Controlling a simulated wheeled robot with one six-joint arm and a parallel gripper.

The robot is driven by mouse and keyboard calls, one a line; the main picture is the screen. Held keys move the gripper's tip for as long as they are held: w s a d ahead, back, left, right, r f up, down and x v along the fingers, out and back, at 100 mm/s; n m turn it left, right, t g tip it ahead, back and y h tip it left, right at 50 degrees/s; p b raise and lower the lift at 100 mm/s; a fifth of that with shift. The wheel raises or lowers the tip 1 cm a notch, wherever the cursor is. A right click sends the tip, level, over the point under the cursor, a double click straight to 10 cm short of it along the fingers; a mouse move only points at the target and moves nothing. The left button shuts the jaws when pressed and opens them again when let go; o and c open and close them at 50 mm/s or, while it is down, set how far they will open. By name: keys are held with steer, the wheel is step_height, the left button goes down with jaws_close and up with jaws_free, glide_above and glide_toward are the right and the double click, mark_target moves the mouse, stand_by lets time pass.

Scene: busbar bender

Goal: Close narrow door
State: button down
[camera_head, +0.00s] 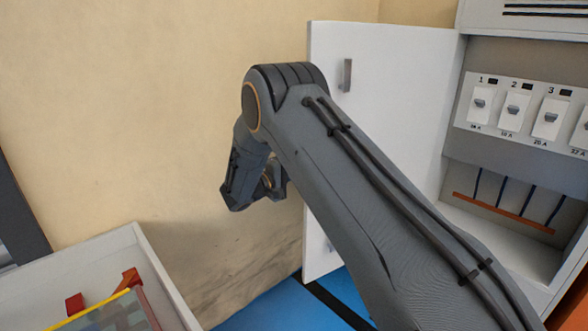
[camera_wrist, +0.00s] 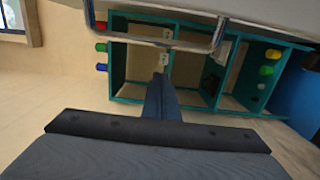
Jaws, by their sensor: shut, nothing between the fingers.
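The narrow door is a white panel (camera_head: 395,85) standing open at the left side of the white cabinet (camera_head: 500,58). It has a small grey handle (camera_head: 346,75) near its upper free edge. My arm crosses in front of the door and hides its middle and lower parts. My gripper, to the left of the door's free edge in the head view, is largely hidden by the wrist. In the wrist view my gripper (camera_wrist: 162,82) is shut and empty, its fingers seen end-on as one dark bar. I cannot tell whether it touches the door.
The open cabinet shows a row of numbered breakers (camera_head: 512,110) and an orange bar (camera_head: 503,213). A pale bin (camera_head: 165,262) with red pieces stands lower left. A beige wall is behind. The wrist view shows a teal frame (camera_wrist: 118,68) with coloured knobs and a metal bar (camera_wrist: 150,40).

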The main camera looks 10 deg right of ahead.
steer(key=s+p, duration=0.1)
steer(key=s, duration=0.1)
steer(key=s+d+p, duration=0.1)
steer(key=s, duration=0.1)
stand_by(0.5)
